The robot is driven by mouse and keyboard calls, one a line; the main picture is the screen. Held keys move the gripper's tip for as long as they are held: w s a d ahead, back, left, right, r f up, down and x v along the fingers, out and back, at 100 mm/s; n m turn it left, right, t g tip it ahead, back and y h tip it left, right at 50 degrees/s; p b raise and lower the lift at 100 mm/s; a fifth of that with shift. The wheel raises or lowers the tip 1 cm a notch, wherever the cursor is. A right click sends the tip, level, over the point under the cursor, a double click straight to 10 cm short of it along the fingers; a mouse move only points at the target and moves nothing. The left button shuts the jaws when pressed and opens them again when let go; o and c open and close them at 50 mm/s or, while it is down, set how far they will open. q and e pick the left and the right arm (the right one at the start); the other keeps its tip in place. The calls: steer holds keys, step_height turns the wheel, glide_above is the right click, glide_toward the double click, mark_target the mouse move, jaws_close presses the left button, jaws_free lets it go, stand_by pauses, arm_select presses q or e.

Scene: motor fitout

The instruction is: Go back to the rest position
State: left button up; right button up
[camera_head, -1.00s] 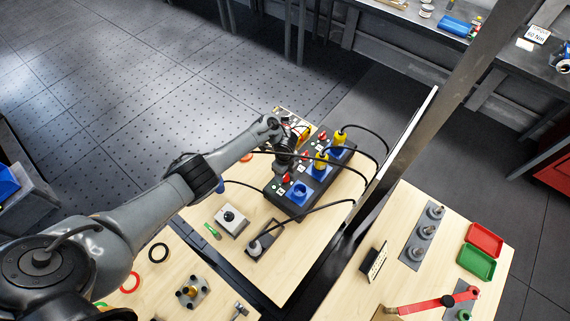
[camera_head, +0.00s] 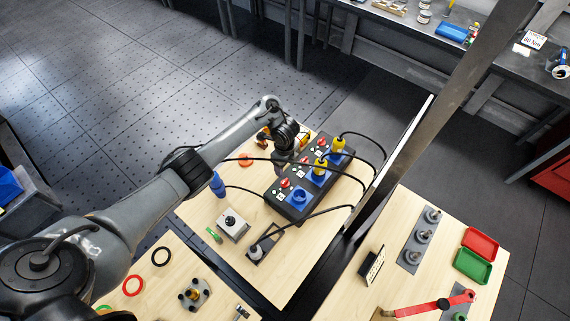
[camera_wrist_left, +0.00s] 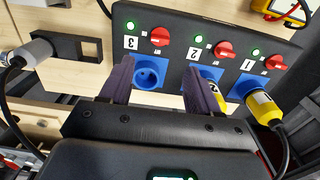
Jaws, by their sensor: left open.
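My left gripper (camera_wrist_left: 155,80) is open and empty in the left wrist view, its two dark fingers apart in front of the socket panel (camera_wrist_left: 275,45). The blue socket numbered 3 (camera_wrist_left: 150,72) shows between the fingers with no plug in it. In the head view, my left arm comes in from the left, and its wrist and gripper (camera_head: 284,160) hang over the far left end of the panel (camera_head: 318,187); the fingertips are hard to make out there. Yellow plugs sit in two sockets, one plug (camera_wrist_left: 262,105) at number 1. My right gripper is out of view.
A blue plug (camera_head: 218,184) stands at the table's left edge beside my forearm. A grey box with a black knob (camera_head: 232,223) and a grey connector in a holder (camera_head: 257,252) are in front of the panel. Black cables arch over the panel. A metal post (camera_head: 450,100) rises on the right.

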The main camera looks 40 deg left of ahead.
arm_select(q)
steer(key=s+d+f+n+t+p, duration=0.1)
steer(key=s+d+n+t, duration=0.15)
steer(key=d, duration=0.45)
steer(key=s+d+f+n+t+p, duration=0.1)
steer(key=s+d+f, duration=0.15)
steer(key=d, duration=0.35)
steer(key=s+r+n, duration=0.6)
steer(key=s+r, duration=0.1)
steer(key=s, duration=0.4)
steer(key=s+r+n+p, duration=0.1)
steer(key=s+r+n, duration=0.5)
steer(key=s, duration=0.5)
step_height(320, 180, up, 2)
steer(key=shift+a+r, duration=0.2)
steer(key=shift+a, duration=0.15)
